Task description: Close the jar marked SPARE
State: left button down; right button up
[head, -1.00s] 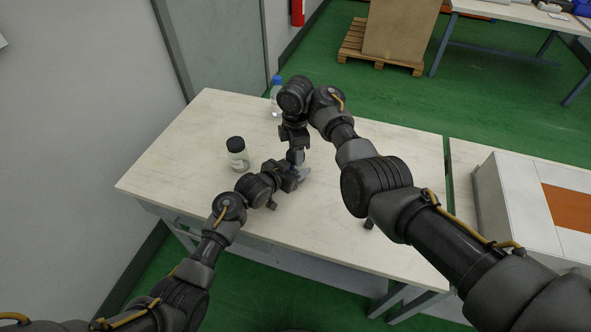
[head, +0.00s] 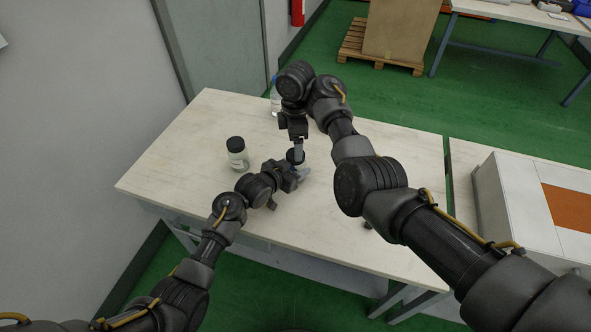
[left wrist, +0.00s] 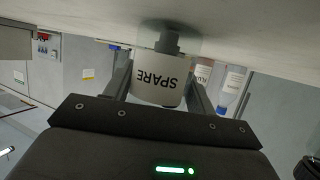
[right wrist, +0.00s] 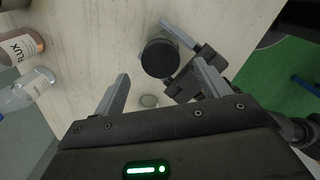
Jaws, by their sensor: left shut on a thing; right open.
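The jar marked SPARE (left wrist: 160,80) stands between the fingers of my left gripper (head: 297,174), its label upside down in the left wrist view. My left gripper is shut on the jar. A round black lid (right wrist: 160,54) shows from above at the left gripper's fingers, and also in the head view (head: 295,156). It appears to be on the jar's top; how tightly it sits I cannot tell. My right gripper (right wrist: 160,74) is open above the lid, with its fingers apart and nothing gripped.
A blue-capped bottle (head: 275,102) is at the back of the table (head: 180,150), partly hidden by my right arm. The table's right side is mostly clear. A white and orange box (head: 520,205) stands at right.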

jog(key=shift+r, duration=1.8)
pick_arm(q)
jog(key=shift+c, duration=2.1)
grip_release()
jog(key=v, duration=1.1)
jog(key=shift+f, duration=0.1)
